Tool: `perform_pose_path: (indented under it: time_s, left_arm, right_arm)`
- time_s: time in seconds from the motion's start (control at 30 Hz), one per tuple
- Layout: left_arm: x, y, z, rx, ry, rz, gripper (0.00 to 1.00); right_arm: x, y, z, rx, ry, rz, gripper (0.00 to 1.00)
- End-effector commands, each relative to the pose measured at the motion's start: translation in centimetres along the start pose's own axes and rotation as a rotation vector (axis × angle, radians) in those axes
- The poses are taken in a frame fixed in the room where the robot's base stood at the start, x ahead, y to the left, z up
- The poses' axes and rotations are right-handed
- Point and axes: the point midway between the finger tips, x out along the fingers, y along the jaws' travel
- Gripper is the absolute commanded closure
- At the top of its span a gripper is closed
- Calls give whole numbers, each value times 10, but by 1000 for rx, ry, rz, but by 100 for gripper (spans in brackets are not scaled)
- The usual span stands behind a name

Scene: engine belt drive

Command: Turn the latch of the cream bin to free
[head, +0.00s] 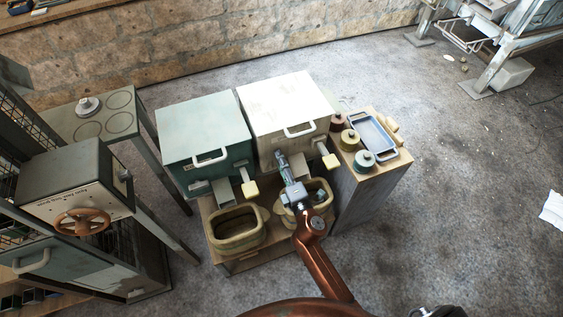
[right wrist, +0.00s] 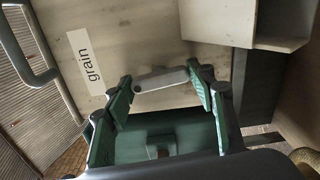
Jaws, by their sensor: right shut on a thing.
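The cream bin (head: 288,103) stands on a wooden stand, to the right of a teal bin. Its front carries a "grain" label (right wrist: 85,62) in the right wrist view. The latch, a short grey bar (right wrist: 162,80), lies nearly level and slightly tilted across the bin's front. My right gripper (head: 281,158) is at the front of the cream bin. In the right wrist view its green-padded fingers (right wrist: 160,86) are at the two ends of the latch, closed on it. The latch is hidden behind the gripper in the head view. My left gripper is not in view.
The teal bin (head: 203,130) stands close on the left. A lever with a cream knob (head: 329,160) sticks out just right of my gripper. Tubs (head: 236,240) stand below. A side cabinet with a blue tray (head: 371,136) and several lidded pots is on the right.

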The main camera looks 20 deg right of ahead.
Motion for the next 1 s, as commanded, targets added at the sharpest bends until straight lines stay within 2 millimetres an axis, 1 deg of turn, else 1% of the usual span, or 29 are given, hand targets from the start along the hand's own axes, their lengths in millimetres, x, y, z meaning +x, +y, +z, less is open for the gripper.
perform_pose_path:
  time_s: [0.1, 0.3, 0.83, 0.87, 1.0]
  left_arm:
    - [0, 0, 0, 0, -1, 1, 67]
    - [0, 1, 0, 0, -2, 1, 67]
    - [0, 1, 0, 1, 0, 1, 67]
    - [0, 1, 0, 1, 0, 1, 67]
    - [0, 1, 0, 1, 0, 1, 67]
  right_arm:
    - [0, -1, 1, 56, -2, -2, 74]
    - [0, -1, 1, 114, -3, -2, 74]
    - [0, -1, 1, 136, -2, -2, 74]
    - [0, -1, 1, 136, -2, -2, 48]
    - [0, -1, 1, 135, -1, -2, 39]
